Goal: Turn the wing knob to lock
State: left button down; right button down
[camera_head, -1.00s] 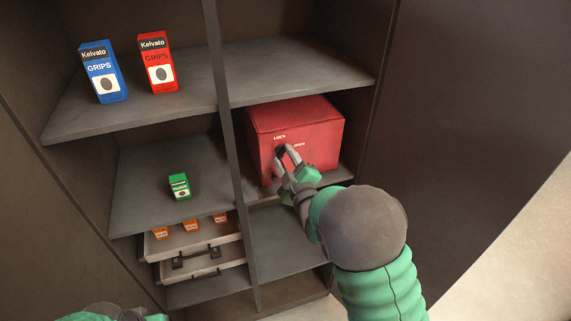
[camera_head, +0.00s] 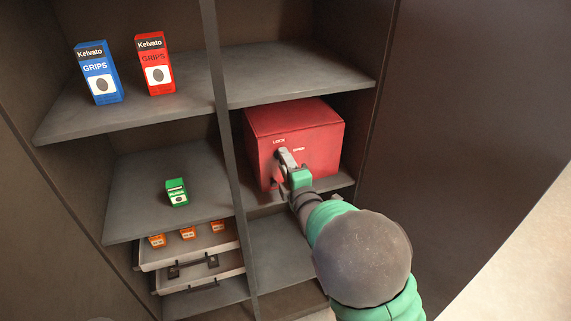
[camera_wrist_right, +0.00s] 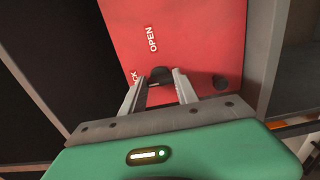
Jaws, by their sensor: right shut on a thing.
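A red box (camera_head: 325,140) stands on the right-hand middle shelf, with the words LOCK and OPEN on its front. The dark wing knob (camera_wrist_right: 161,75) shows between my right fingers in the right wrist view, below and between the two words. My right gripper (camera_head: 283,158) is at the box front, shut on the knob. Its fingers also show on both sides of the knob in the right wrist view (camera_wrist_right: 160,84). In the head view the fingers overlap and hide most of the knob, so its exact angle is unclear. My left gripper is not in view.
Blue (camera_head: 99,73) and red (camera_head: 155,64) cartons stand on the upper left shelf. A small green carton (camera_head: 177,192) stands below them. Drawers (camera_head: 195,264) hold small orange cartons. A vertical divider (camera_head: 228,150) runs just left of the red box.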

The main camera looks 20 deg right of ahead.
jog(key=shift+a+f, duration=0.1)
jog(key=shift+f, duration=0.2)
jog(key=c, duration=1.1)
grip_release()
jog(key=shift+o, duration=0.9)
jog(key=shift+a+r, duration=0.1)
